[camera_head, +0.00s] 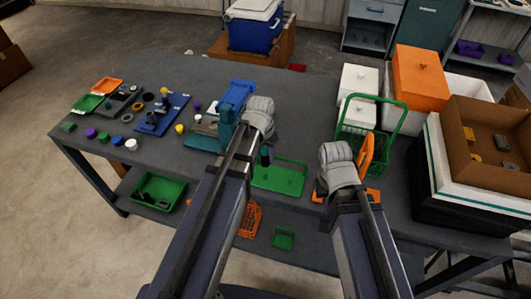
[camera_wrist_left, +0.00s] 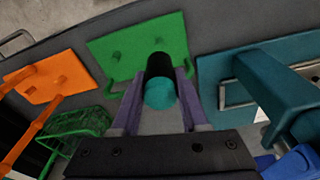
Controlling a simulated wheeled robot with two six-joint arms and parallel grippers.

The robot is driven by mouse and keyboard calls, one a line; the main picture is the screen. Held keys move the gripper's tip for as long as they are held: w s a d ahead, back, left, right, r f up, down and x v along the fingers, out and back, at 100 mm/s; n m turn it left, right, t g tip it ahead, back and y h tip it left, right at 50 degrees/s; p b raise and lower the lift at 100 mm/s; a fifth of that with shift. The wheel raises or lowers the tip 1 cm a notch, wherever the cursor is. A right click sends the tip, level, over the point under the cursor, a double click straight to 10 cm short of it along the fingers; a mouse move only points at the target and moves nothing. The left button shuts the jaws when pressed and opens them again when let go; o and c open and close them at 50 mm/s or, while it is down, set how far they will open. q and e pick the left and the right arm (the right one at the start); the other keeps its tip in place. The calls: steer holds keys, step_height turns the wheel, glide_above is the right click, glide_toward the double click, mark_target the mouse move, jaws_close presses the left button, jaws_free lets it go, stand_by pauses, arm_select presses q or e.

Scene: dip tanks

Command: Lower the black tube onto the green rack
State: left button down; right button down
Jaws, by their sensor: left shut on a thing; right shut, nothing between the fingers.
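The black tube (camera_wrist_left: 160,67) has a teal near end. My left gripper (camera_wrist_left: 155,82) is shut on it. In the head view the tube (camera_head: 265,155) shows as a short dark upright piece over the back left part of the green rack (camera_head: 285,180). The green rack (camera_wrist_left: 105,48) is a flat plate with a few short pegs and handle-like ends. The tube hides part of it in the left wrist view, and I cannot tell whether they touch. My right gripper (camera_head: 338,168) is shut and empty right of the green rack, its fingers mostly hidden by its wrist.
An orange rack (camera_wrist_left: 50,80) with pegs and a green wire basket (camera_head: 377,115) lie near my right gripper. A teal fixture (camera_head: 226,125) stands left of my left gripper. White boxes and an orange box (camera_head: 418,78) crowd the right. The table's back middle (camera_head: 300,100) is clear.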

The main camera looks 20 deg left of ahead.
arm_select(q)
steer(key=b, duration=0.4)
glide_above(266, 173)
steer(key=shift+s+a+f, duration=0.1)
steer(key=shift+f, duration=2)
steer(key=shift+f+b, duration=2)
steer(key=shift+f, duration=0.1)
stand_by(0.5)
jaws_free()
stand_by(0.4)
steer(key=shift+r, duration=0.15)
steer(key=shift+r+p, duration=3.9)
steer(key=shift+p, duration=0.1)
steer(key=shift+r, duration=0.1)
